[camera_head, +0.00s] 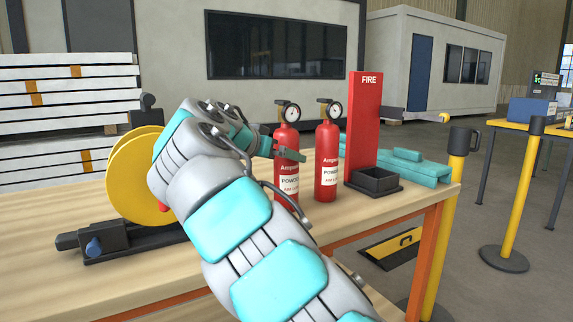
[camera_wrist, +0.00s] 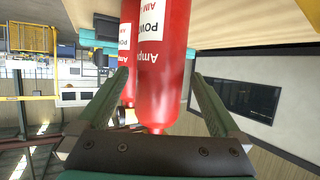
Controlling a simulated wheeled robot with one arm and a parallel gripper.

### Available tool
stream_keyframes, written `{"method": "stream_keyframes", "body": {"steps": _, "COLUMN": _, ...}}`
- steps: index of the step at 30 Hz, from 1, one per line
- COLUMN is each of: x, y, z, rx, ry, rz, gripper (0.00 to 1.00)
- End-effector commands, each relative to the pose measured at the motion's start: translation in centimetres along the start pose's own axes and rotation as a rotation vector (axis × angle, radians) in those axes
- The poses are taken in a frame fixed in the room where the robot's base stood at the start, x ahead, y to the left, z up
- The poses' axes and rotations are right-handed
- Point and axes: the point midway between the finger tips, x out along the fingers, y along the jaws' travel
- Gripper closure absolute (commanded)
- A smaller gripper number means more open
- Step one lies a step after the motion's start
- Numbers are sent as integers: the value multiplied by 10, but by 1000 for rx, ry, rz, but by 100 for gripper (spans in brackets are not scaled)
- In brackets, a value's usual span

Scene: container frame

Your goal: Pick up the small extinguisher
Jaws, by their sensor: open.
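Two red extinguishers with gauges and white labels stand upright side by side on the wooden table: the left one (camera_head: 287,172) and the right one (camera_head: 327,160). They look alike in size. In the head view my gripper (camera_head: 284,146) is at the left extinguisher, at its upper body, and my arm hides part of its base. In the wrist view, which is upside down, the near extinguisher (camera_wrist: 163,65) lies between my open fingers, with visible gaps on both sides. The other extinguisher (camera_wrist: 127,50) is partly hidden behind it.
A red FIRE stand (camera_head: 364,120) with a black tray base (camera_head: 375,183) stands right of the extinguishers. A teal object (camera_head: 408,165) lies behind it. A yellow reel (camera_head: 130,180) on a black base sits at the left. The table front (camera_head: 340,215) is bare near the right edge.

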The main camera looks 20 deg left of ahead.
Motion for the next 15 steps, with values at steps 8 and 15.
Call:
{"method": "stream_keyframes", "body": {"steps": 8, "x": 26, "y": -1, "z": -1, "rx": 1, "ry": 1, "rz": -2, "gripper": 0}}
{"method": "stream_keyframes", "body": {"steps": 15, "x": 25, "y": 0, "z": 0, "rx": 1, "ry": 1, "rz": -2, "gripper": 11}}
